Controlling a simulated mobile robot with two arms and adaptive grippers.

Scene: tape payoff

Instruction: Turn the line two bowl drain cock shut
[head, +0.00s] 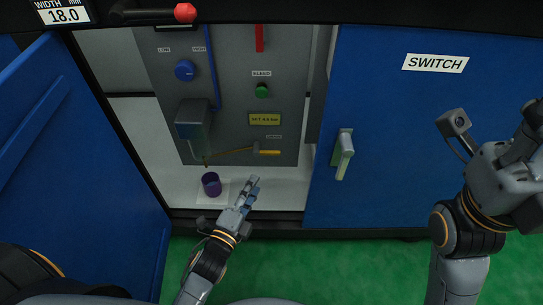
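A yellow-handled lever (266,152) lies roughly level at the lower part of the grey panel, its thin rod running left towards the underside of a grey bowl (193,120). It looks like the drain cock, but the label above it is too small to read, so I cannot tell which line it serves. My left gripper (252,187) is below and slightly left of the yellow grip, apart from it in the picture. Its fingers look narrow and hold nothing I can make out. My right gripper (530,124) is at the right edge, away from the panel, its fingers unclear.
A purple cup (211,185) stands on a white pad below the bowl. The panel (280,95) carries a blue knob (185,70), a green bleed knob (262,90) and a red lever (260,38). An open blue door (85,170) flanks the left; a closed SWITCH door (420,130) flanks the right.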

